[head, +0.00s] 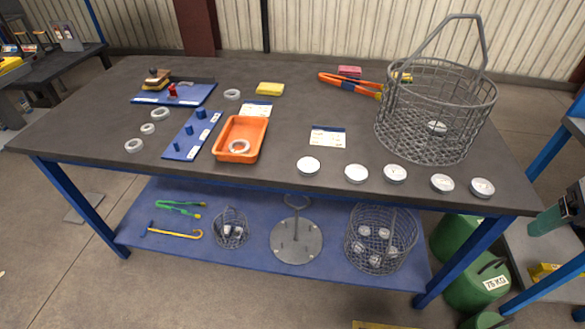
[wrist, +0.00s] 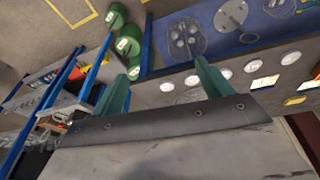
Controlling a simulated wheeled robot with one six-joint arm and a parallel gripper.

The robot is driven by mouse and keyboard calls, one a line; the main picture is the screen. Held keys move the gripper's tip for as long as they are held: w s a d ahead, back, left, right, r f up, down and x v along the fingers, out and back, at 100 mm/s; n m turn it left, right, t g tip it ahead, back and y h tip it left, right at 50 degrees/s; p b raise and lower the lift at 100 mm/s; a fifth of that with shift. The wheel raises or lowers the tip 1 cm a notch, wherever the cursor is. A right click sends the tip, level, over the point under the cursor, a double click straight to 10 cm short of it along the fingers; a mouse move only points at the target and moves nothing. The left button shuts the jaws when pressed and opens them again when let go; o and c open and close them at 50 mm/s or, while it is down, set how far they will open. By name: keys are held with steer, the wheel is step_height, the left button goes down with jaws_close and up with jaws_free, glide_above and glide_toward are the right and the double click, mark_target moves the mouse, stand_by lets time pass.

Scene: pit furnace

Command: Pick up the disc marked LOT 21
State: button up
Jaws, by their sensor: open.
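Several pale round discs lie in a loose row along the front right of the dark table (head: 270,180): a leftmost disc (head: 308,166), a second disc (head: 356,174), a middle disc (head: 395,173), a fourth disc (head: 442,184) and a rightmost disc (head: 482,188). Another disc (head: 437,127) is inside the large wire basket (head: 425,150). Their markings are too small to read, so I cannot tell which is LOT 21. In the wrist view the row shows beyond my gripper (wrist: 168,65), one disc (wrist: 224,73) right of its fingers. My gripper is open and empty, apart from the discs.
The tall-handled basket stands close behind the row. An orange tray (head: 219,150) holding a ring, a blue peg board (head: 180,150), a white card (head: 328,137) and orange-handled tongs (head: 345,83) are also on the table. Baskets stand on the blue lower shelf (head: 150,225).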

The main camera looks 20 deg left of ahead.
mark_target(310, 166)
steer(key=w+a+f+n+t+y, duration=0.25)
steer(key=w+a+f, duration=0.25)
steer(key=w+a, duration=0.35)
steer(key=w+a+f+n+t+y, duration=0.1)
steer(key=w+a+f+n+t, duration=0.2)
steer(key=w+a, duration=0.55)
steer(key=a+f+n+y, duration=0.1)
steer(key=a+f, duration=0.3)
steer(key=a, duration=0.4)
steer(key=w+a+f+n+y, duration=0.1)
steer(key=a+f+y, duration=0.3)
steer(key=a, duration=0.5)
steer(key=a+f+n+y, duration=0.2)
steer(key=a+f, duration=0.4)
steer(key=a, duration=0.2)
steer(key=shift+w+a+g+y, duration=0.25)
steer(key=shift+w+y, duration=0.1)
steer(key=shift+w, duration=0.05)
steer(key=c, duration=1.3)
steer(key=shift+r, duration=0.1)
